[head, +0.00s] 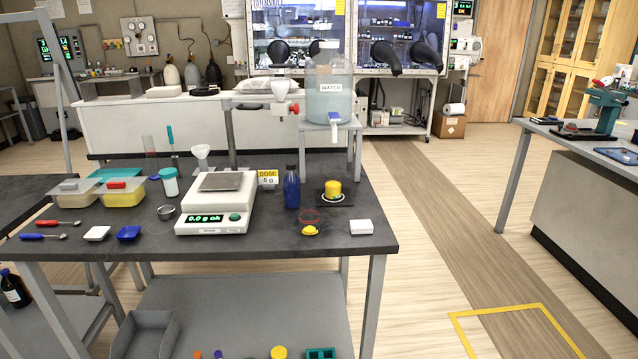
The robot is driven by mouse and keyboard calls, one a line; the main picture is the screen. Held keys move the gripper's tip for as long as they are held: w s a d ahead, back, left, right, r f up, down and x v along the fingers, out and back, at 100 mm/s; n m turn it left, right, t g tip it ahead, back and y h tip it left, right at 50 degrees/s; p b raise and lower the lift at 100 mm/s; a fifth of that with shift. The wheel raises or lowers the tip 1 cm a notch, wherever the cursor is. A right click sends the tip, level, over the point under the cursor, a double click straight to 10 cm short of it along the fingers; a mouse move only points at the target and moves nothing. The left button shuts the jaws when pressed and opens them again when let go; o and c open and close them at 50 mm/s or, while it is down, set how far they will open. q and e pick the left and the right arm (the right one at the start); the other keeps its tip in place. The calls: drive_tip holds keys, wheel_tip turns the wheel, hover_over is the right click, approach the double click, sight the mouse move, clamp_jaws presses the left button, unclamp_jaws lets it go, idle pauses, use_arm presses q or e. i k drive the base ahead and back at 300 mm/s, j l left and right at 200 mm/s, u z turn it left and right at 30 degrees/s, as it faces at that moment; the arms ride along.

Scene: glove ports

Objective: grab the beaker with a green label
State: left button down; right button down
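I cannot make out a beaker with a green label in the head view. A clear, narrow glass cylinder (150,153) stands at the back left of the dark bench, with no green label that I can see. A small round clear vessel with a red rim (310,214) stands near the front right, with something yellow at its front; I cannot tell whether it is a beaker. Neither of my grippers is in view.
The dark bench (270,245) holds a balance (216,206), a blue bottle (292,188), a yellow-topped item (333,189), tubs (122,194) and spoons. A water tank (329,100) stands behind. Floor to the right (440,220) is clear.

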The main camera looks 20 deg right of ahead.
sight(333, 185)
drive_tip(key=i+l, duration=0.15)
drive_tip(key=l, duration=0.25)
drive_tip(key=i+l, duration=0.15)
drive_tip(key=l, duration=0.3)
drive_tip(key=i+l+z, duration=0.1)
drive_tip(key=l, duration=0.3)
drive_tip(key=i+l, duration=0.2)
drive_tip(key=l, duration=0.25)
drive_tip(key=i+l+z, duration=0.1)
drive_tip(key=l, duration=0.3)
drive_tip(key=i+l, duration=0.25)
drive_tip(key=l, duration=0.15)
